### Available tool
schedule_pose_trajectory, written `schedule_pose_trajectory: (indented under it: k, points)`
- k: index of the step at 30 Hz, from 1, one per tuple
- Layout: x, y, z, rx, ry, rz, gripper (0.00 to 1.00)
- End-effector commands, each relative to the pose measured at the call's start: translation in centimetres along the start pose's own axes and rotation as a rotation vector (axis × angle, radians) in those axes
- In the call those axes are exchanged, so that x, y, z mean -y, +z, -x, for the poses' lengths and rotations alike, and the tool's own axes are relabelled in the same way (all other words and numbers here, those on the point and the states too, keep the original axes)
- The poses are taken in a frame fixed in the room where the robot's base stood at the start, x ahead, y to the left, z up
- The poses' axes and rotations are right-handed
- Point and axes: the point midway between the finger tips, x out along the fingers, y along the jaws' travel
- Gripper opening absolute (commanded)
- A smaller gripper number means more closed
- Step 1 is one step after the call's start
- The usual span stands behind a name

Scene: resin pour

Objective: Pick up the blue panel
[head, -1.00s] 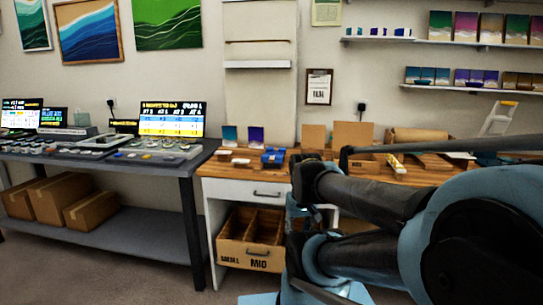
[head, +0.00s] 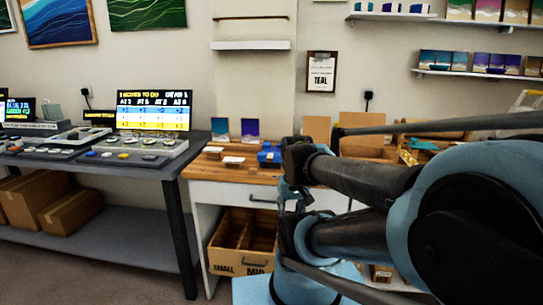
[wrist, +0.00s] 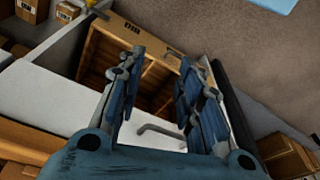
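Two small panels stand upright at the back of the wooden worktop (head: 200,166) in the head view. The right one is a purple-blue panel (head: 250,128). My gripper (wrist: 160,88) is open and empty in the wrist view, its fingers wide apart. It points down past the front of the white bench, above an open wooden crate. No panel shows in the wrist view.
A blue object (head: 269,157) and small white blocks lie in front of the panels. A labelled wooden crate (head: 240,262) sits under the worktop. A grey console table (head: 90,160) with a screen (head: 153,110) stands left. Small panels line wall shelves (head: 480,74) at right.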

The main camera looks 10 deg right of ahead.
Motion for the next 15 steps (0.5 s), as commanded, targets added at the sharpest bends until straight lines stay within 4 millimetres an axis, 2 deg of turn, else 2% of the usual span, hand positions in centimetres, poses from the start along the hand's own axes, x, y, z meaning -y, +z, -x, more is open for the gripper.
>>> schedule_pose_trajectory:
  k: [1,5,8,9,15]
  points:
    - [0.0,0.0,0.0,0.0,0.0,0.0,0.4]
    - [0.0,0.3,1.2,-0.009,0.0,-0.004,0.7]
    - [0.0,-1.1,2.6,-0.002,0.0,-0.016,0.92]
    - [0.0,-2.0,3.4,0.003,-0.001,-0.023,0.97]
    - [0.0,-7.5,8.3,0.032,-0.001,-0.07,0.97]
